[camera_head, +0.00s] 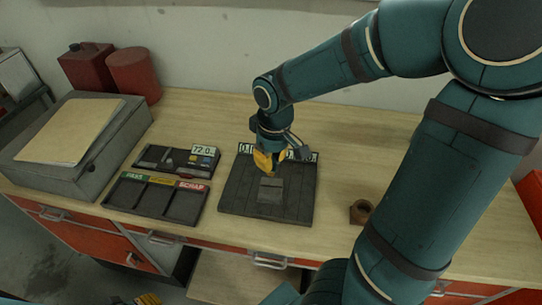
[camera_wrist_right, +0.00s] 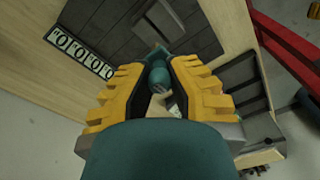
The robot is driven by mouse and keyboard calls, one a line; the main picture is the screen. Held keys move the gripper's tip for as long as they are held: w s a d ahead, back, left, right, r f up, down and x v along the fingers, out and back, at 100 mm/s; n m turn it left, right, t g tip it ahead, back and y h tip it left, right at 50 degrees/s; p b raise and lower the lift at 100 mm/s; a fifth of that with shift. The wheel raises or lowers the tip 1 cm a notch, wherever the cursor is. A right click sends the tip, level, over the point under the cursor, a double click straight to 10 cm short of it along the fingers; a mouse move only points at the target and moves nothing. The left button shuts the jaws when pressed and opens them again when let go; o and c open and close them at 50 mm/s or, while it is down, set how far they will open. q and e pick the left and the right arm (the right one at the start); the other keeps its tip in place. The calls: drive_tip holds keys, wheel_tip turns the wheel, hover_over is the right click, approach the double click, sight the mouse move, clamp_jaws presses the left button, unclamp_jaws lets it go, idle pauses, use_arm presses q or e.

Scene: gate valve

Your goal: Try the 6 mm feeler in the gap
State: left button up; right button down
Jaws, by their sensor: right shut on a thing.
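My right gripper (camera_head: 266,165) is above the dark ribbed plate (camera_head: 297,207), close behind a small grey block (camera_head: 271,189). In the right wrist view its yellow fingers (camera_wrist_right: 158,82) are shut on a teal, round-ended handle (camera_wrist_right: 159,76), apparently the feeler's. Its size mark is not readable. The grey block also shows beyond the handle (camera_wrist_right: 164,18). The fingers hide the feeler's working end, and I cannot tell whether it touches the block or lies in a gap. A yellow ribbed piece at the bottom edge of the head view may be my left gripper (camera_head: 147,300).
Left of the plate are a PASS/SCRAP tray (camera_head: 157,198) and a small device with a "72.0" display (camera_head: 203,150). A grey case (camera_head: 85,140) and red canisters (camera_head: 134,73) stand farther left. A brown nut (camera_head: 361,211) lies right of the plate. Bare wood is around it.

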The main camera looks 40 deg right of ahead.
sight(271, 175)
drive_tip(key=shift+f+b, duration=1.25)
drive_tip(key=shift+f, duration=0.4)
drive_tip(key=shift+f+b, duration=0.3)
drive_tip(key=shift+f, duration=0.15)
drive_tip(key=shift+f, duration=0.25)
idle(1.1)
drive_tip(key=shift+r, duration=0.25)
idle(0.5)
drive_tip(key=shift+f, duration=0.25)
idle(2.2)
drive_tip(key=shift+d+r+p, duration=0.1)
drive_tip(key=shift+r+p, duration=0.1)
drive_tip(key=shift+p, duration=0.1)
idle(1.1)
